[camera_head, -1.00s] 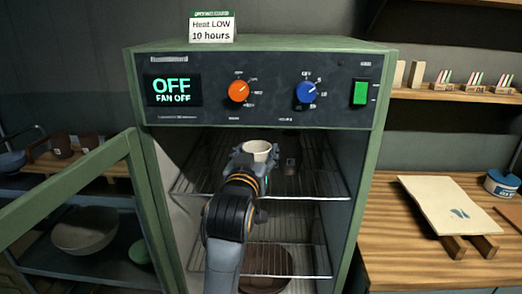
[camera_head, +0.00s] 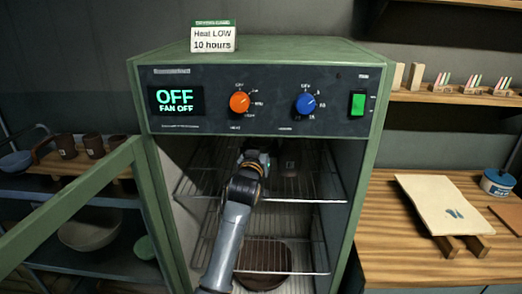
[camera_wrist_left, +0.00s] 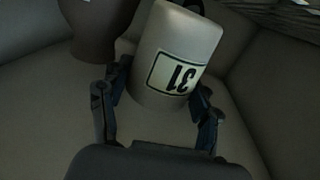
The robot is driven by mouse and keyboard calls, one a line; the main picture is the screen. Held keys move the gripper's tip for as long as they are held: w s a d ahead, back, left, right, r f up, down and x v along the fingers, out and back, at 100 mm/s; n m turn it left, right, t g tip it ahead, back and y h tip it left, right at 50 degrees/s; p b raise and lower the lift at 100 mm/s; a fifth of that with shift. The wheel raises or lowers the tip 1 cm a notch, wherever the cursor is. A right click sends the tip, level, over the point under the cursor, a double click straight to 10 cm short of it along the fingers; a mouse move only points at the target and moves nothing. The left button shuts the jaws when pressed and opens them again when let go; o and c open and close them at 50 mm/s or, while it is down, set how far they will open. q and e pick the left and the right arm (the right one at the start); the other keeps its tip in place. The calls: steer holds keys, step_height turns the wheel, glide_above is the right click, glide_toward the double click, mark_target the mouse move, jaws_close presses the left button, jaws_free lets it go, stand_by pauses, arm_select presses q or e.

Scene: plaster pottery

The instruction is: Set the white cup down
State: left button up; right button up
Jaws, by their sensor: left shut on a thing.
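The white cup (camera_wrist_left: 180,55) with a "31" label sits between the fingers of my left gripper (camera_wrist_left: 160,90) in the left wrist view and appears tilted there. The left gripper is shut on it. In the head view my left gripper (camera_head: 257,160) reaches inside the open green cabinet (camera_head: 146,200), at the height of the upper wire shelf (camera_head: 310,188). The arm and gripper hide the cup there. I cannot tell whether the cup touches the shelf. My right gripper is not in view.
A dark cup (camera_wrist_left: 95,25) stands close beside the white cup in the left wrist view. A lower wire shelf (camera_head: 300,262) lies below, with a brown round dish (camera_head: 262,280) under it. The open door (camera_head: 85,190) is at the left. A wooden worktop (camera_head: 400,245) is at the right.

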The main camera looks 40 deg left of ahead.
arm_select(q)
steer(key=shift+f, duration=0.85)
steer(key=shift+w+a+f+p, duration=0.1)
steer(key=shift+w+f+p, duration=0.05)
steer(key=shift+p, duration=0.35)
steer(key=shift+f, duration=0.25)
